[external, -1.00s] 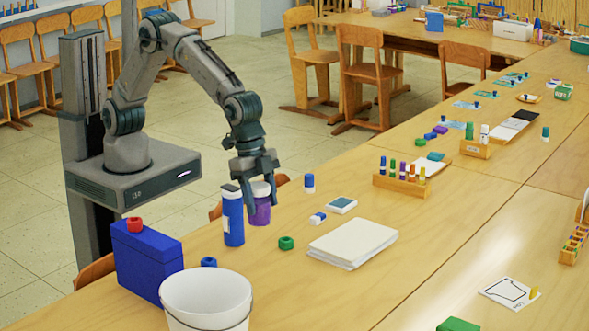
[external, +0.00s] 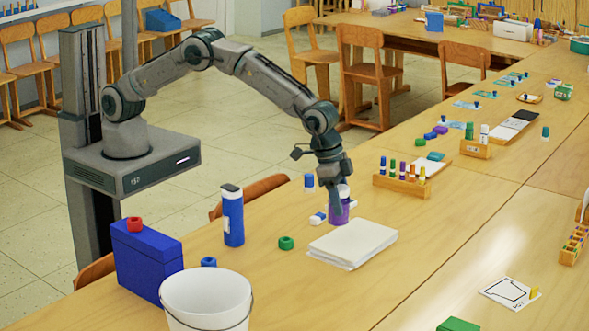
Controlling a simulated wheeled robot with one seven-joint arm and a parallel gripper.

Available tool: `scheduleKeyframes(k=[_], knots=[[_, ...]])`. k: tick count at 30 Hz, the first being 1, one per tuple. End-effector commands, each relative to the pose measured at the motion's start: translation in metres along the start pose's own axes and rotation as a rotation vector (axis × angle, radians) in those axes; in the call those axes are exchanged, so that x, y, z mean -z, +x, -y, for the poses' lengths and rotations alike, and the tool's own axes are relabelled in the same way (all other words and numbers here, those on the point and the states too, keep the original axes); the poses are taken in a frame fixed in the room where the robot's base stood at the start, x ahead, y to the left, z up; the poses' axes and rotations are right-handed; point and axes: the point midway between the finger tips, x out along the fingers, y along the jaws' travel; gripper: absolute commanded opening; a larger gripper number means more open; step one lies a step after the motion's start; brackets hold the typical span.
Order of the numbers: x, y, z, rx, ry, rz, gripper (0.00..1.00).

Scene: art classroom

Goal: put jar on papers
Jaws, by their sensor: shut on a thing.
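The purple jar (external: 341,213) with a white lid is held upright in my gripper (external: 338,200), which is shut on it. The gripper points down and covers part of the jar. The white stack of papers (external: 353,244) lies flat on the table, just in front of the jar in the picture. The jar is at the back edge of the papers; I cannot tell whether its base is above the papers or behind them.
A blue bottle (external: 233,216) stands to the left, with a green nut-shaped piece (external: 286,243) between it and the papers. A blue box (external: 147,261) and white bucket (external: 206,298) are at front left. A wooden marker rack (external: 402,184) stands behind right. Table right of the papers is clear.

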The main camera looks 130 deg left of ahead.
Motion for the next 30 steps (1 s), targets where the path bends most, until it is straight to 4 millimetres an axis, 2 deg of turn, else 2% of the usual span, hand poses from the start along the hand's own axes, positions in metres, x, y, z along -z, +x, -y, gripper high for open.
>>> scheduleKeyframes(k=[5, 12, 23, 24, 25, 26, 30], knots=[[0.000, 0.009, 0.002, -0.001, 0.001, 0.000, 0.20], [-0.008, 0.039, 0.002, 0.000, 0.001, 0.000, 0.20], [-0.010, 0.045, 0.002, -0.001, 0.001, -0.002, 0.20], [-0.010, 0.044, 0.002, -0.001, 0.001, -0.001, 0.60], [-0.010, 0.044, 0.002, -0.001, 0.001, 0.000, 0.69], [-0.010, 0.044, 0.002, -0.001, 0.001, 0.000, 0.74], [-0.010, 0.044, 0.002, -0.001, 0.001, 0.000, 0.74]])
